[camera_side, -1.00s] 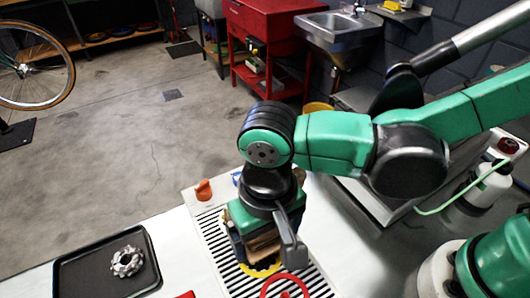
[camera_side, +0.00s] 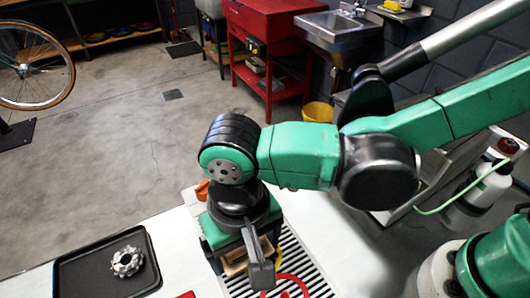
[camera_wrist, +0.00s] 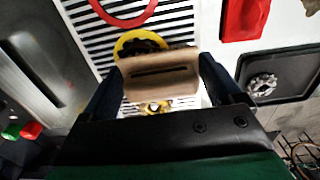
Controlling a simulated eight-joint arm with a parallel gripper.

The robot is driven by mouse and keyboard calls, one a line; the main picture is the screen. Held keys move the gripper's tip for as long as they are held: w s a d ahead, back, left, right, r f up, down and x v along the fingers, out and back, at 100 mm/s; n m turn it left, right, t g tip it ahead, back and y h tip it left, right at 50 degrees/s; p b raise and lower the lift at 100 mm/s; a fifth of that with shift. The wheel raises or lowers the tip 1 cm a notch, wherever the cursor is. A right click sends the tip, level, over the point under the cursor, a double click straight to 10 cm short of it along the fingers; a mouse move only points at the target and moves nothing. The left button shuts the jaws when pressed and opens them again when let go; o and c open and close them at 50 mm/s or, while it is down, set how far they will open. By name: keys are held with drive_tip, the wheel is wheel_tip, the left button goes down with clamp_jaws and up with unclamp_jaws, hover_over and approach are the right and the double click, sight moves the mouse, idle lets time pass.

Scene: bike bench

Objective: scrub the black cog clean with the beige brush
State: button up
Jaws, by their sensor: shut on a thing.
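My gripper (camera_side: 236,264) is shut on the beige brush (camera_side: 235,266), over the slatted grate. In the wrist view the brush (camera_wrist: 162,74) is a tan block with a dark slot, held crosswise between the two fingers of my gripper (camera_wrist: 163,85). Its bristles are hidden. A yellow ring (camera_wrist: 120,47) lies on the grate just beyond the brush, with a dark toothed shape, likely the black cog (camera_wrist: 142,46), inside it. The brush covers part of the ring. I cannot tell whether the brush touches the cog. In the side view my gripper mostly hides the ring.
A red ring (camera_wrist: 124,21) lies on the slatted grate (camera_wrist: 83,27). A black tray (camera_side: 66,276) at left holds a silver cog (camera_side: 127,261). A red cloth-like thing (camera_wrist: 243,18) lies between grate and tray. An orange object (camera_side: 202,189) stands behind my gripper.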

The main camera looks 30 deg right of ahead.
drive_tip(key=shift+d, duration=2)
drive_tip(key=shift+a, duration=2.05)
drive_tip(key=shift+d, duration=0.1)
drive_tip(key=shift+d, duration=1.95)
drive_tip(key=shift+a, duration=2)
